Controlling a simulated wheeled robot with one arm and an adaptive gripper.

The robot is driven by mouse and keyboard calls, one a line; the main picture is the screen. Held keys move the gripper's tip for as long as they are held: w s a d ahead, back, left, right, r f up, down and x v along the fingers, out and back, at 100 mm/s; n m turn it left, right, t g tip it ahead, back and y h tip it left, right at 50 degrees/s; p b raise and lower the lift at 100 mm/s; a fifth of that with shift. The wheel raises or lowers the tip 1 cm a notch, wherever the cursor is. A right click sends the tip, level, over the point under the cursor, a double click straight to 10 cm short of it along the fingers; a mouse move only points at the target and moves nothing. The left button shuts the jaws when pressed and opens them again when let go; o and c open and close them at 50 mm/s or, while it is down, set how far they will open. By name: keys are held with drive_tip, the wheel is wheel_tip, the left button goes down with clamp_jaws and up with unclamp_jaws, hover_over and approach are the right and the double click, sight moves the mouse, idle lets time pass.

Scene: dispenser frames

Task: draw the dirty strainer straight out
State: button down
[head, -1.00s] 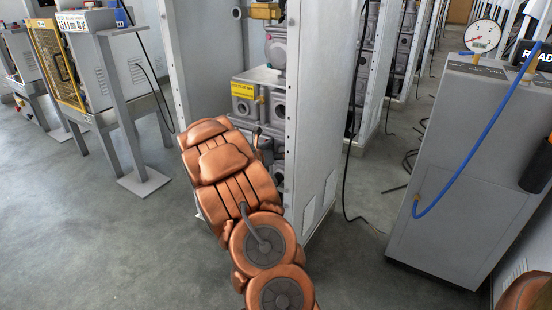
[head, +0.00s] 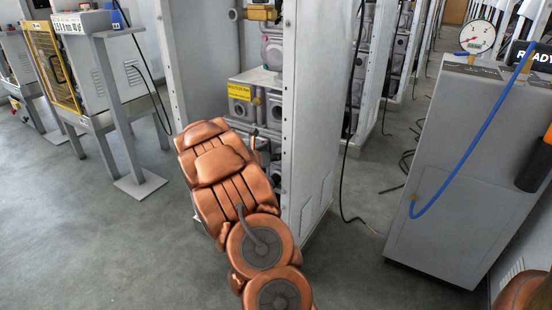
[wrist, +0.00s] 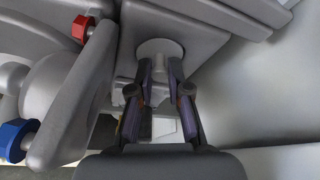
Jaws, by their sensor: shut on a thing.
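In the wrist view, my gripper (wrist: 160,75) has its two dark fingers closed on either side of a pale grey round part (wrist: 159,48), the visible end of the strainer. The part sits against a grey housing (wrist: 185,22); how far it reaches inside is hidden, and I cannot see any dirt on it. In the head view my copper-coloured arm reaches into the open cabinet (head: 311,130), and my gripper and the strainer are hidden behind the arm and the cabinet's side.
Close at the left of the wrist view are a red fitting (wrist: 82,29) and a blue fitting (wrist: 14,139) on grey pipework. In the head view, a grey unit with a gauge (head: 477,37) and a blue hose (head: 478,140) stands right. Open floor (head: 90,240) lies left.

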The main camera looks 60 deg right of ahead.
drive_tip(key=a+b, duration=0.6)
drive_tip(key=a, duration=0.3)
drive_tip(key=shift+s+a, duration=0.2)
drive_tip(key=shift+a, duration=0.1)
idle(1.3)
idle(0.3)
